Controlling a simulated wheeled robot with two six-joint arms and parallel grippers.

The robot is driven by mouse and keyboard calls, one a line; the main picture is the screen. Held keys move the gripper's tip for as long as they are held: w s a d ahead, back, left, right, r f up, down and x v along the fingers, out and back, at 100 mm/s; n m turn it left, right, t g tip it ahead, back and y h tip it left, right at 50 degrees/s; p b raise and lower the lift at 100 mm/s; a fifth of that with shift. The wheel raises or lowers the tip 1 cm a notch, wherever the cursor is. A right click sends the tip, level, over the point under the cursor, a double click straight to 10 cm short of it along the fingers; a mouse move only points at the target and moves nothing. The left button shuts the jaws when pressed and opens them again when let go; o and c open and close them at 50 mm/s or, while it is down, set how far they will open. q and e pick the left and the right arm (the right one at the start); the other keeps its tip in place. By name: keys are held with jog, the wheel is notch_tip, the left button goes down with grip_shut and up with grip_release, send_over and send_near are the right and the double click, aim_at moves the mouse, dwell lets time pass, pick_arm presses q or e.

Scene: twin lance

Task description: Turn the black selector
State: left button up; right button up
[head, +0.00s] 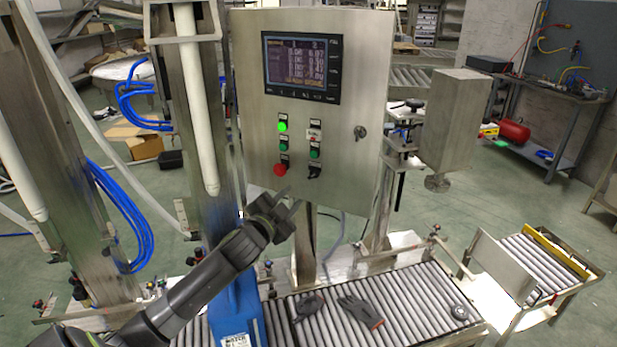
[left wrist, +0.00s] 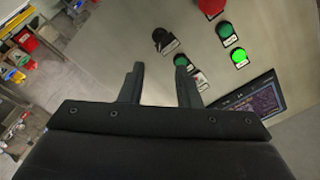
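The black selector (head: 314,171) sits low on the steel control panel (head: 358,95), right of the red emergency button (head: 280,169) and below a green button (head: 314,153). In the left wrist view the selector (left wrist: 161,38) shows beyond the fingertips, between their lines and apart from them. My left gripper (head: 289,201) is open and empty, below and left of the selector in the head view. Its two spread fingers also show in the left wrist view (left wrist: 158,70). My right gripper is not in view.
A lit green lamp (head: 283,126) and a display (head: 301,68) are higher on the panel. Below is a roller conveyor (head: 410,300) with dark gloves (head: 360,312) and a blue canister (head: 238,312). A steel box (head: 452,120) stands right of the panel.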

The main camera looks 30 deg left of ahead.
aim_at(311, 177)
pick_arm(q)
jog(key=w, duration=0.3)
jog(key=w+p, duration=0.1)
jog(key=w, duration=0.1)
jog(key=w+a+p, duration=0.1)
jog(key=w, duration=0.2)
jog(key=shift+w+r, duration=0.1)
jog(key=shift+w, duration=0.2)
jog(key=shift+w+a, duration=0.1)
jog(key=shift+w, duration=0.8)
grip_shut()
